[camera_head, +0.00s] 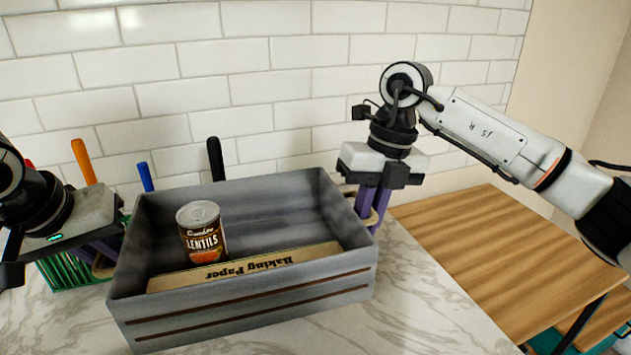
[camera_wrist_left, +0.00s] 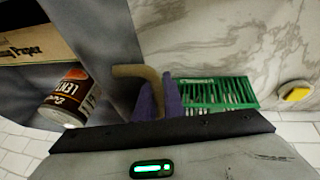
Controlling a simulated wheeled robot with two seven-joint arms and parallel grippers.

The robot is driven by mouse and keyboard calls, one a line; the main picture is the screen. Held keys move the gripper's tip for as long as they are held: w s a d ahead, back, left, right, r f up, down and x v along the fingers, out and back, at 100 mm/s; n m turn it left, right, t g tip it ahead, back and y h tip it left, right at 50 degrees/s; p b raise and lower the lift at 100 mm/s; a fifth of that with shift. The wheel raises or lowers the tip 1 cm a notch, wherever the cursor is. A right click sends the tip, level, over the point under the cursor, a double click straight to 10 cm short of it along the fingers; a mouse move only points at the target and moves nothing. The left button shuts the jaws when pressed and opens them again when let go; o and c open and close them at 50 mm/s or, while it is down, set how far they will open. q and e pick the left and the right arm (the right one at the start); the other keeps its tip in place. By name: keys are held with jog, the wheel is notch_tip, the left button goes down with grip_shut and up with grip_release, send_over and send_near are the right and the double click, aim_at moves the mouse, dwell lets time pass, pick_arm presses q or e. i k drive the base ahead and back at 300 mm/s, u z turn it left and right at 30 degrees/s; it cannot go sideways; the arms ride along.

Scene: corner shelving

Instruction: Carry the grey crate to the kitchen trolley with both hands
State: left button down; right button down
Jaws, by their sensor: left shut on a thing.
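The grey crate (camera_head: 245,312) stands on the marble counter, holding a lentils can (camera_head: 202,233) and a baking paper box (camera_head: 250,267). My left gripper (camera_head: 104,252) is at the crate's left side. In the left wrist view its purple fingers (camera_wrist_left: 158,102) are shut on a tan handle (camera_wrist_left: 150,82) of the crate. My right gripper (camera_head: 371,207) points down at the crate's right side, its fingers at the tan handle there; whether they are shut is unclear. A wooden-topped table (camera_head: 500,240), possibly the kitchen trolley, stands at the right.
A green basket (camera_head: 72,268) stands left of the crate, partly behind my left gripper. Orange, blue and black handles (camera_head: 216,158) rise behind the crate. A white tiled wall (camera_head: 290,90) closes off the back. Bare marble counter (camera_head: 425,310) lies right of the crate.

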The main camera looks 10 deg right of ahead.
aim_at(510, 258)
jog(key=k, duration=0.45)
jog(key=z, duration=2.4)
jog(key=i, duration=3.1)
jog(key=u, duration=1.45)
